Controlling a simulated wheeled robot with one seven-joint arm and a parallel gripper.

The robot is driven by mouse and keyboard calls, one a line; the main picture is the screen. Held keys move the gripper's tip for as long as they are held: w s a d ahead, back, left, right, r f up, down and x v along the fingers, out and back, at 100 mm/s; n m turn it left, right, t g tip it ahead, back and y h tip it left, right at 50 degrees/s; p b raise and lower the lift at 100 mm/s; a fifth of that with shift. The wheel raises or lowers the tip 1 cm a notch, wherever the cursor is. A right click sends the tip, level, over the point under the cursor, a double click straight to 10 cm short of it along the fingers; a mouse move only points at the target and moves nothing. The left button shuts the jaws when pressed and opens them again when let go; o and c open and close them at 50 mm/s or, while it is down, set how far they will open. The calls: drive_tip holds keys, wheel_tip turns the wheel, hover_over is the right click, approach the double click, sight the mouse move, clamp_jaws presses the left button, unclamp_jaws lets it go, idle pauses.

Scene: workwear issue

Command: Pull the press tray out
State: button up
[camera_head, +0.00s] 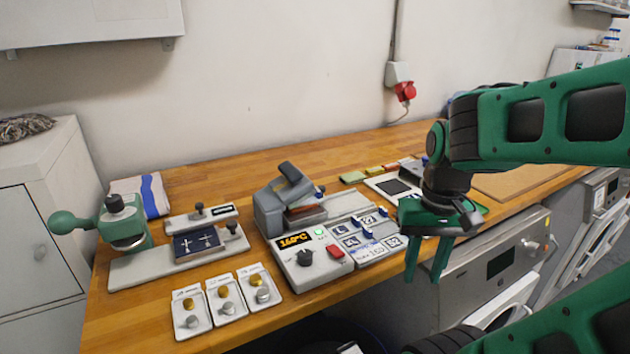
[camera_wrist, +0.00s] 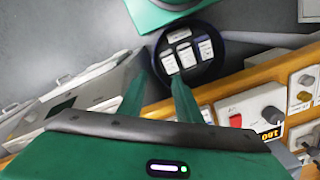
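The grey heat press (camera_head: 270,210) stands on the wooden bench with its dark handle raised at an angle. My gripper (camera_head: 425,275) is open and empty, in front of the bench edge, right of and apart from the press. Its fingers (camera_wrist: 160,80) are spread in the wrist view.
A green hand press (camera_head: 120,232) with a dark blue plate (camera_head: 197,243) stands at left. Several hardware cards (camera_head: 227,300) lie at the front edge. A white-framed dark pad (camera_head: 395,187) lies behind my gripper. A washing machine (camera_head: 495,265) stands below the bench.

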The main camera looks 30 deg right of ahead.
drive_tip(key=shift+o, duration=0.4)
drive_tip(key=shift+o, duration=0.7)
drive_tip(key=shift+s+d+r, duration=0.15)
drive_tip(key=shift+r, duration=0.55)
wheel_tip(320, 180, up, 10)
drive_tip(key=n, duration=0.2)
hover_over(321, 187)
wheel_tip(321, 187, down, 10)
drive_tip(key=shift+f, duration=0.15)
drive_tip(key=shift+c, duration=0.6)
clamp_jaws()
